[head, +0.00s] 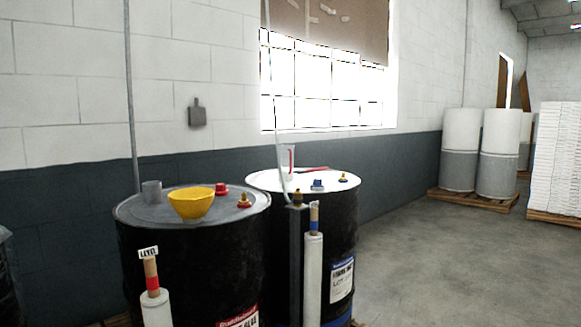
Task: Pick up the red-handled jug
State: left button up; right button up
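A pale, upright container with a reddish edge (288,158) stands on the far right drum's white lid (262,182); it is small and partly crossed by a clear tube. A thin red piece (312,169) lies or projects just right of it, and I cannot tell whether it is the jug's handle. No other jug with a clear red handle shows. Neither of my grippers is in view.
A dark post (296,265) stands before the right drum. Pallets with white rolls (460,150) stand at right. Grey floor (430,265) is clear.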

aim_at(287, 151)
jog(key=z, duration=0.7)
jog(key=i, duration=0.6)
jog(key=z, duration=0.65)
jog(key=i, duration=0.85)
jog(key=u, duration=0.4)
